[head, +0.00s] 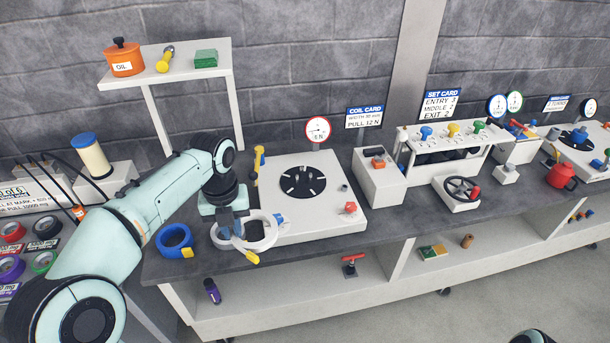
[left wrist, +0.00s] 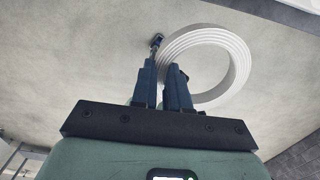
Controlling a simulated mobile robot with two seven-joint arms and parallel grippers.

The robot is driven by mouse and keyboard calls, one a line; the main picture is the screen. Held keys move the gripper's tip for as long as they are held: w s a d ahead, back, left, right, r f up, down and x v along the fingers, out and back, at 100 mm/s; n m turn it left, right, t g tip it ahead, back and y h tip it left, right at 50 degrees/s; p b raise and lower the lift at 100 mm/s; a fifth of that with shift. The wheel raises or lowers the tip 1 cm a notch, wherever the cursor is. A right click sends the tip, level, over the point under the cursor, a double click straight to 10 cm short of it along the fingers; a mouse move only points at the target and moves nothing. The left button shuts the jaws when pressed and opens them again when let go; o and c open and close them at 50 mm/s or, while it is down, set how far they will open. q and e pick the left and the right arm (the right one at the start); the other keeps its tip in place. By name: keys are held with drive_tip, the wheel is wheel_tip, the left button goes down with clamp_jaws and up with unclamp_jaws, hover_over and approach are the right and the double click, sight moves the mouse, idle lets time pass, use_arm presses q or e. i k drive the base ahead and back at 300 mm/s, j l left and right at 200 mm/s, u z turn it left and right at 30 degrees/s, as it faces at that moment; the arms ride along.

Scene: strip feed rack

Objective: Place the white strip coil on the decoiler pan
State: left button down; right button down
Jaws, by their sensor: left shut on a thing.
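The white strip coil (head: 271,238) is a ring held at the front left of the decoiler base (head: 332,222), over the bench's front edge. It also shows in the left wrist view (left wrist: 206,32). My left gripper (head: 232,230) is shut on one side of the coil's ring, and its fingers (left wrist: 164,85) show in the left wrist view. The decoiler pan (head: 303,181), a black slotted disc on the white base, is bare, up and right of the coil. My right gripper is not in view.
A blue coil (head: 174,240) lies on the bench left of the gripper. A yellow-handled tool (head: 258,160) stands by the base's left edge. A red knob (head: 350,208) is on the base, and a grey box (head: 378,178) stands to its right. A shelf (head: 170,63) is behind.

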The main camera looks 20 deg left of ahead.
sight(303, 180)
drive_tip(key=i, duration=1.35)
